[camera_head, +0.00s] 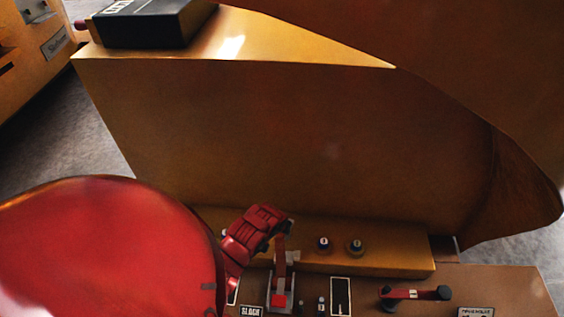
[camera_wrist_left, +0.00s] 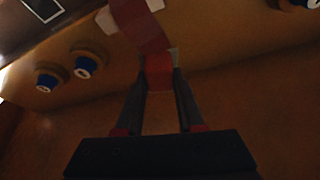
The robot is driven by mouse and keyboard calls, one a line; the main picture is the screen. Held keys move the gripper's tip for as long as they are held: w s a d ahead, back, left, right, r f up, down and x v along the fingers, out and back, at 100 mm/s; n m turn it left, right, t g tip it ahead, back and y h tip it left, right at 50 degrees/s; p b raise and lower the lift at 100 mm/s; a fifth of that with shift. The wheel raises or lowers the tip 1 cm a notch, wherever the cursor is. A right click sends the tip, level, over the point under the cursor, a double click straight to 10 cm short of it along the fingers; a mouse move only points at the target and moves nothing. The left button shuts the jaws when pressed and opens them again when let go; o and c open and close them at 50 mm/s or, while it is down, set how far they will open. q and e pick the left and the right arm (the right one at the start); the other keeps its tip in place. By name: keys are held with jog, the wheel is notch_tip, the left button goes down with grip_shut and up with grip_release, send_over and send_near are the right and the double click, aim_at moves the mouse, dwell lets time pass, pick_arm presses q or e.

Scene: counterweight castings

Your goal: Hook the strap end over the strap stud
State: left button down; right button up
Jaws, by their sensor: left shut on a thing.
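My left gripper (camera_head: 284,226) reaches in from the left at the front ledge of the large block. In the left wrist view its two fingers (camera_wrist_left: 160,78) are closed on the red strap end (camera_wrist_left: 159,72). The red strap (camera_head: 281,262) runs from the fingers down to a grey bracket (camera_head: 280,298) on the lower panel. Two round studs with blue-and-white faces, one (camera_head: 323,244) left and one (camera_head: 355,246) right, stand on the ledge to the right of the gripper, apart from the strap. I cannot tell which stud is the strap stud. My right gripper is not seen.
A big yellow-brown block (camera_head: 280,140) rises behind the ledge (camera_head: 400,262). A lower panel (camera_head: 520,290) in front carries a red-and-black handle (camera_head: 414,293), small labels and small knobs. A black box (camera_head: 150,25) sits on top of the block.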

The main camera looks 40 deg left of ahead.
pick_arm(q)
jog(key=shift+f+b, duration=1.55)
jog(key=shift+f, duration=2.25)
jog(key=shift+c, duration=2.2)
grip_release()
jog(key=shift+s+r, duration=0.15)
jog(key=shift+r, duration=0.45)
jog(key=p+v, duration=0.4)
jog(key=v, duration=1.2)
jog(key=shift+p, duration=0.4)
jog(key=shift+d+r, duration=0.1)
jog(key=shift+d, duration=0.05)
